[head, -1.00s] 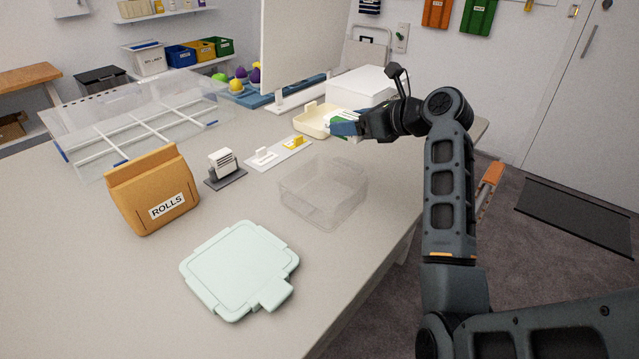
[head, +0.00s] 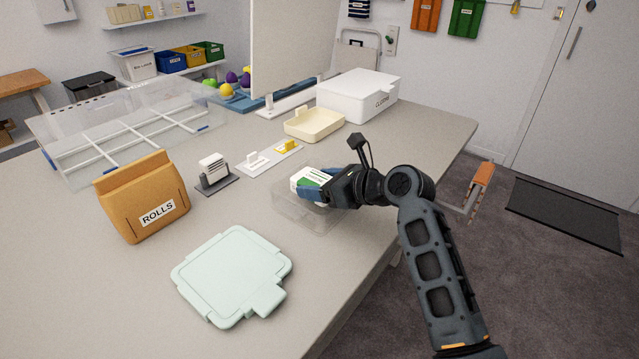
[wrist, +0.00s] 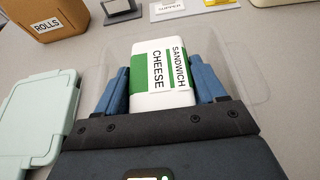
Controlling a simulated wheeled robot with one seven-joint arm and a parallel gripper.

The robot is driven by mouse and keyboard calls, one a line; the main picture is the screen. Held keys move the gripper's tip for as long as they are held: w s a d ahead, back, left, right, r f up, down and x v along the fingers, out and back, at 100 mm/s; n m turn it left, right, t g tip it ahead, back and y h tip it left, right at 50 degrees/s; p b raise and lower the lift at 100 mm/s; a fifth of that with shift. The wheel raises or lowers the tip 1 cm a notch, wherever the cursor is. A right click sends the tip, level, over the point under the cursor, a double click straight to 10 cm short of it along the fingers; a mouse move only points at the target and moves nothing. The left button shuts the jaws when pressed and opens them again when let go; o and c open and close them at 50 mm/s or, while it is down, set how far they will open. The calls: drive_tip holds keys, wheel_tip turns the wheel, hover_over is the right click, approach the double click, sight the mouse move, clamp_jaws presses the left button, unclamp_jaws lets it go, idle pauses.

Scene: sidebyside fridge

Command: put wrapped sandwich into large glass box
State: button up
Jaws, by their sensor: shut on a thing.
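The wrapped sandwich (head: 306,182) is a white block with a green band, and its label reads "SANDWICH CHEESE" in the wrist view (wrist: 162,75). My gripper (head: 313,189) is shut on it, with a blue finger on each side; it also shows in the wrist view (wrist: 160,88). The clear glass box (head: 290,208) stands on the table under the sandwich. The sandwich is over the box opening, near rim height; I cannot tell how far inside it is. The pale green lid (head: 232,275) lies flat on the table in front of the box.
An orange ROLLS bag (head: 143,197) stands at the left. A cream tray (head: 314,124) and a white box (head: 358,94) are behind. Small label stands (head: 213,175) and a clear divided tray (head: 125,130) are farther left. The table's right edge is close to my arm.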

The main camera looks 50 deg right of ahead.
drive_tip(key=shift+f, duration=0.25)
drive_tip(key=shift+s+f, duration=0.1)
drive_tip(key=shift+f, duration=0.45)
drive_tip(key=o, duration=1.1)
drive_tip(key=shift+f, duration=0.2)
drive_tip(key=shift+c, duration=0.2)
drive_tip(key=shift+r, duration=0.45)
drive_tip(key=r+v, duration=0.1)
drive_tip(key=v, duration=1.1)
drive_tip(key=shift+d, duration=0.1)
